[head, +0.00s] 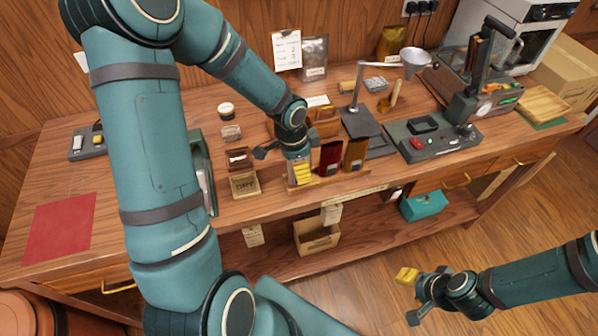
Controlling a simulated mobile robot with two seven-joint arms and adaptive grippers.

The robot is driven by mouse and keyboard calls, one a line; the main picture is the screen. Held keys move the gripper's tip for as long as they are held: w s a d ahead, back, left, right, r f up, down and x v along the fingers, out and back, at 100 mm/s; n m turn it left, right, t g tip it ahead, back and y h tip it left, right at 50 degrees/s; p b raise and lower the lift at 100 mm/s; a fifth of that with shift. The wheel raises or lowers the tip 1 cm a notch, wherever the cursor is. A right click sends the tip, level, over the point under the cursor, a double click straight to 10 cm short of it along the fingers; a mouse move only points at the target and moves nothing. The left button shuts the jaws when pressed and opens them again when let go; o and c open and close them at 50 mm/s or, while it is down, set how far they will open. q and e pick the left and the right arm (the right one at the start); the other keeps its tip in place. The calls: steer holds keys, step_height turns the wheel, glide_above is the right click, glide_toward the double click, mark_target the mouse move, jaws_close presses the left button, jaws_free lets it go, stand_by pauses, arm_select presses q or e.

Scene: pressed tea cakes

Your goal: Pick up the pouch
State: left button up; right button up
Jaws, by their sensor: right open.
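A dark red pouch (330,159) and a brown-gold pouch (355,154) stand upright side by side in a low wooden rack (345,178) at the bench's front edge. My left gripper (301,172) points down at the rack's left end, just left of the dark red pouch. A yellow ribbed part shows at its fingers; whether it grips something there is unclear. My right gripper (408,296) is open and apart from the bench, over the floor at lower right. A silver pouch (314,57) and a gold pouch (391,42) are at the back wall.
A small wooden box (244,184) stands left of the rack. A funnel stand (358,88), a grey control unit (432,138) and a press machine (478,95) occupy the right side. A red mat (59,228) lies on the left. The lower shelf holds an open carton (316,238) and a teal box (424,205).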

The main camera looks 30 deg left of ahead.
arm_select(q)
steer(key=c, duration=1)
steer(key=shift+c, duration=0.2)
